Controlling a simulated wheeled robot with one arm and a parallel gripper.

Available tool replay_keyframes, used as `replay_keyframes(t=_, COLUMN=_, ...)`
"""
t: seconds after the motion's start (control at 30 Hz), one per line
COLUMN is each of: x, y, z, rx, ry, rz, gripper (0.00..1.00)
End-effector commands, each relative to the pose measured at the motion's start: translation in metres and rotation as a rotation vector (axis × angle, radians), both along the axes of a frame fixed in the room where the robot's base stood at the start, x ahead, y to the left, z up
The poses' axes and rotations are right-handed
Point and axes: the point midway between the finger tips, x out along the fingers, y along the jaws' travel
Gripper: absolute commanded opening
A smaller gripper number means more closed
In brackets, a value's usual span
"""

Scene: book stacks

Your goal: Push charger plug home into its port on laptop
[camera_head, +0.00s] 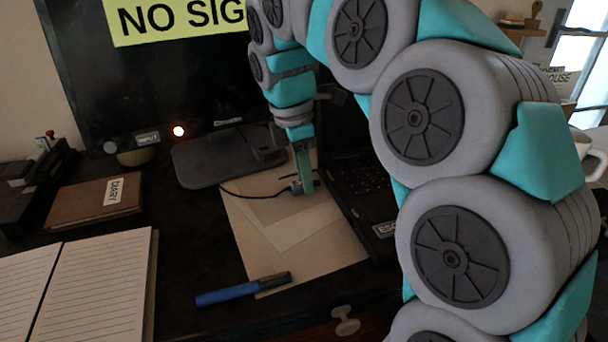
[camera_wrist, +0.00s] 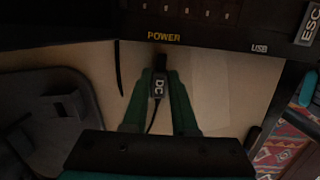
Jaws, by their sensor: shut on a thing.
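The black laptop (camera_head: 362,190) stands open on the desk at the right, partly hidden behind my arm. In the wrist view its side edge (camera_wrist: 215,38) runs across the top, with a yellow POWER label and a USB label. My gripper (camera_head: 303,185) is low beside the laptop's left side and is shut on the charger plug. The plug (camera_wrist: 158,88), black and marked DC, lies between the green fingers and points at the laptop edge by the POWER label. Its tip meets or nearly meets that edge; I cannot tell how far in it is. Its cable (camera_head: 240,194) trails left.
Paper sheets (camera_head: 300,235) lie under my gripper. A monitor stand (camera_head: 205,160) is close on the left. A blue marker (camera_head: 243,289), a brown diary (camera_head: 95,200) and an open notebook (camera_head: 75,290) lie on the desk. A mug (camera_head: 590,150) stands at the far right.

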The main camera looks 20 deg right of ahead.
Motion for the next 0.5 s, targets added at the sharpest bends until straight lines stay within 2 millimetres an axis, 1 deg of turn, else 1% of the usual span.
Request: replay_keyframes(t=0.5, x=0.000, y=-0.012, z=0.000, rx=0.000, ry=0.000, rz=0.000, gripper=0.00)
